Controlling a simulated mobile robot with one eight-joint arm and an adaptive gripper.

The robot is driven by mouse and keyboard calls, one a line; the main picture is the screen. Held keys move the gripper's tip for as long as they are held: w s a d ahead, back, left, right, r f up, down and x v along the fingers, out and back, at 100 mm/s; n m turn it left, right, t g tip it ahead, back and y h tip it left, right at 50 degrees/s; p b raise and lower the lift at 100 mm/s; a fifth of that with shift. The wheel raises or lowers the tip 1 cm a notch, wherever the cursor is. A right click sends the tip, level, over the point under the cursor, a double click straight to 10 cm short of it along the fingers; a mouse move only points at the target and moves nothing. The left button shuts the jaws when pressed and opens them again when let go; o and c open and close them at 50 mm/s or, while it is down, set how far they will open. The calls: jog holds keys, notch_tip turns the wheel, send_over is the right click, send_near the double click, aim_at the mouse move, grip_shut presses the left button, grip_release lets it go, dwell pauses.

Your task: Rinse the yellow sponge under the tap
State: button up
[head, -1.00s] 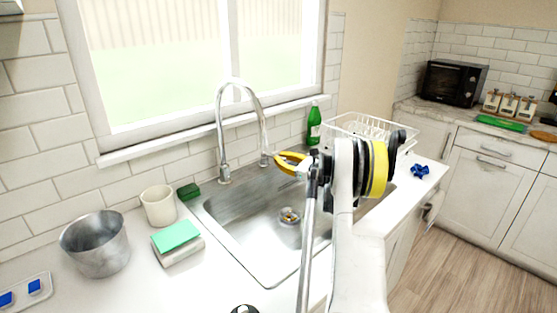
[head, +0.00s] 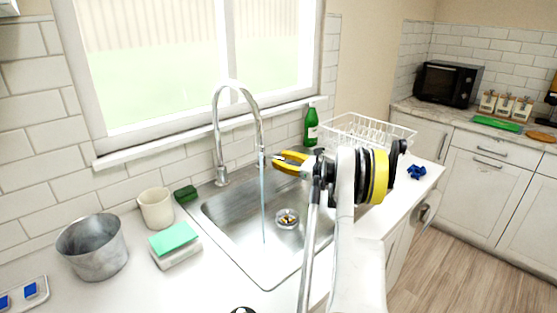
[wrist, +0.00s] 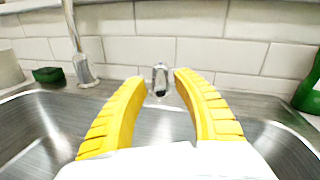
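My gripper (head: 276,160) reaches over the sink from the right. Its two yellow fingers are apart with nothing held between them, as the wrist view (wrist: 157,82) shows. A small chrome fitting (wrist: 160,80) shows in the gap between the fingertips; I cannot tell if they touch it. The chrome tap (head: 218,125) arches over the steel sink (head: 235,225), and a thin stream of water (head: 263,200) falls from its spout into the basin. I cannot make out a clear yellow sponge. Something small and yellowish lies at the drain (head: 287,217).
A green bottle (head: 311,126) and a white dish rack (head: 375,132) stand behind and right.

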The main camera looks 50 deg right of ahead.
jog(key=s+d, duration=0.1)
jog(key=s, duration=1)
jog(key=o, duration=1.4)
jog(key=shift+d, duration=0.1)
